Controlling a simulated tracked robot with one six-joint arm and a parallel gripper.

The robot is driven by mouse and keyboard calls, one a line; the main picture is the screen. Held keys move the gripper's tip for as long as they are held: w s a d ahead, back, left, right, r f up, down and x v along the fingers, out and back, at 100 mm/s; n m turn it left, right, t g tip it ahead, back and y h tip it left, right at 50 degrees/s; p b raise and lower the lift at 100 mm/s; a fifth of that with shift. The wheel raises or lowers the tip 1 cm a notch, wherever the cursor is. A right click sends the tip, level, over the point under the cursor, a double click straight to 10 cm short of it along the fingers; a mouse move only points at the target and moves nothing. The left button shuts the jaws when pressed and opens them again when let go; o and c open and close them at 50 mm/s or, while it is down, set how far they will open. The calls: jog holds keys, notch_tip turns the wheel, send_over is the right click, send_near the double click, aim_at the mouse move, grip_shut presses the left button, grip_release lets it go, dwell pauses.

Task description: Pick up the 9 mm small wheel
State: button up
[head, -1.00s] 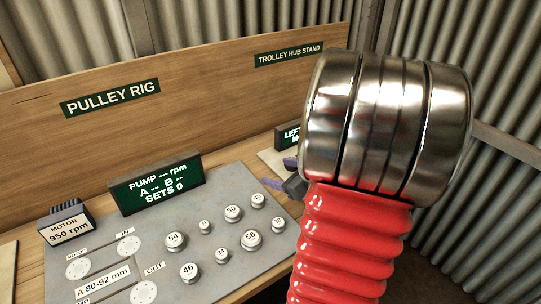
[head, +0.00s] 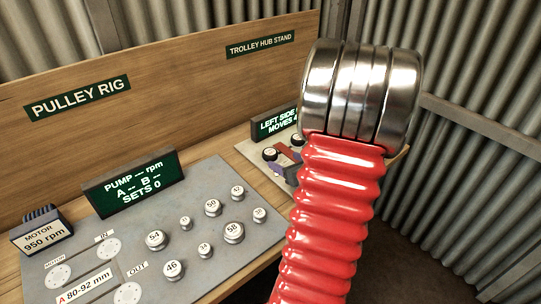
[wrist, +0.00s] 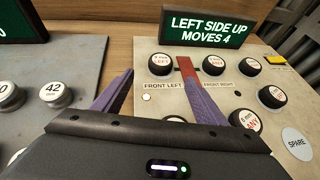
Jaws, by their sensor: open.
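Several small dark wheels with white caps stand on the pale trolley hub board (wrist: 150,102) in the wrist view. One wheel (wrist: 160,65) is near the "FRONT LEFT" label, another (wrist: 213,65) is near "FRONT RIGHT", and a nearer one (wrist: 245,120) seems to read 6 mm. Most cap sizes are too small to read, so I cannot tell which is the 9 mm wheel. My gripper (wrist: 159,78) is open and empty, its purple fingers pointing towards the front-left wheel. A red strip shows by the right fingertip. My arm hides much of the board in the head view.
A display (wrist: 205,27) reading "LEFT SIDE UP MOVES 4" stands behind the board. A "SPARE" disc (wrist: 297,143) is at the right. The pulley rig plate (head: 205,250) with several numbered silver pulleys lies to the left. A wooden backboard (head: 190,65) closes the rear.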

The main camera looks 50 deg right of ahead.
aim_at(273, 155)
jog(key=shift+x, duration=2.95)
jog(key=shift+x, duration=2.6)
jog(key=shift+c, duration=0.2)
jog(key=c, duration=1.1)
notch_tip(273, 155, up, 10)
